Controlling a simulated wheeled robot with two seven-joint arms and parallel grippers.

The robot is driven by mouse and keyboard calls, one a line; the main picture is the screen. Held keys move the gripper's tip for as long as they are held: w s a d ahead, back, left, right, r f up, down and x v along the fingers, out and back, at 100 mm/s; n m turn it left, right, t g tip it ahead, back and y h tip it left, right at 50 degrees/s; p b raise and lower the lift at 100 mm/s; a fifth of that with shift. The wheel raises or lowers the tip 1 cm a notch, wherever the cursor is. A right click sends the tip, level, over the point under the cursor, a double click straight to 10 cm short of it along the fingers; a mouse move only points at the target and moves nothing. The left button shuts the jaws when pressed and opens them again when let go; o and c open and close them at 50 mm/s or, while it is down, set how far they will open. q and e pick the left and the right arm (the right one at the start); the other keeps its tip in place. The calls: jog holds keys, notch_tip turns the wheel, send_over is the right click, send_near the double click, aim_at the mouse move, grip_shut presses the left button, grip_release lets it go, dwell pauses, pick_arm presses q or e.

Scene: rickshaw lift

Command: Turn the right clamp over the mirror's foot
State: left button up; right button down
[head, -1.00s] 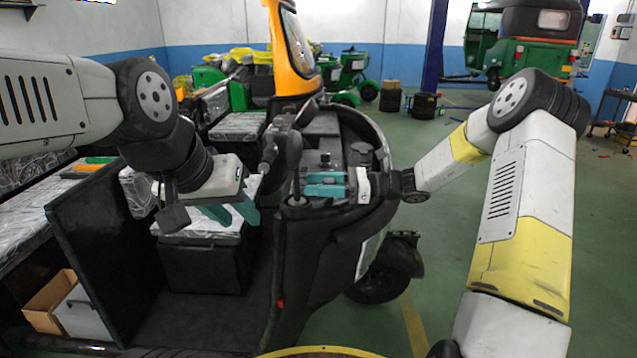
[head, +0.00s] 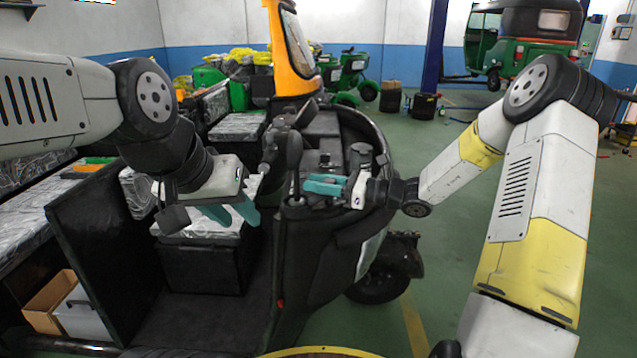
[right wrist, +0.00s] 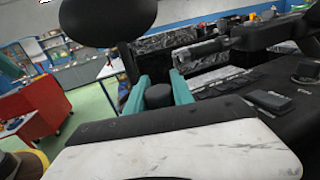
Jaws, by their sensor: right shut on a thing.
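The rickshaw's black dashboard (head: 322,160) stands at the middle of the head view, with the dark mirror (head: 294,150) upright on its near side. The mirror also shows as a large dark oval (right wrist: 108,18) at the upper left of the right wrist view. My right gripper (head: 314,185) reaches in from the right, beside the mirror's lower stem. In the right wrist view its teal fingers are shut on a short dark round piece (right wrist: 158,96), seemingly the right clamp; the mirror's foot is not clear. My left gripper (head: 232,214) is open and empty above the seat area.
A silver-wrapped black box (head: 205,265) stands in the cab beneath my left gripper. A dark panel (head: 105,250) stands at the left. The yellow windshield frame (head: 285,50) rises behind the dashboard.

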jog(key=m+t+h, duration=0.1)
jog(key=m+t, duration=0.1)
jog(key=t, duration=0.1)
jog(key=m+t+h, duration=0.1)
jog(key=m+t, duration=0.1)
jog(key=shift+w+d+f+h, duration=0.1)
jog(key=shift+w+d+h, duration=0.1)
jog(key=shift+w+h, duration=0.15)
jog(key=shift+w+d+m+t+h, duration=0.1)
jog(key=shift+w+m+t+h, duration=0.05)
jog(key=shift+m+t+h, duration=0.45)
jog(key=shift+w+d+m+t+h, duration=0.15)
jog(key=shift+m+t+h, duration=0.2)
jog(key=shift+t, duration=0.45)
jog(key=c, duration=1.1)
grip_release()
jog(key=v, duration=0.7)
jog(key=shift+s+d, duration=0.25)
jog(key=shift+s, duration=0.1)
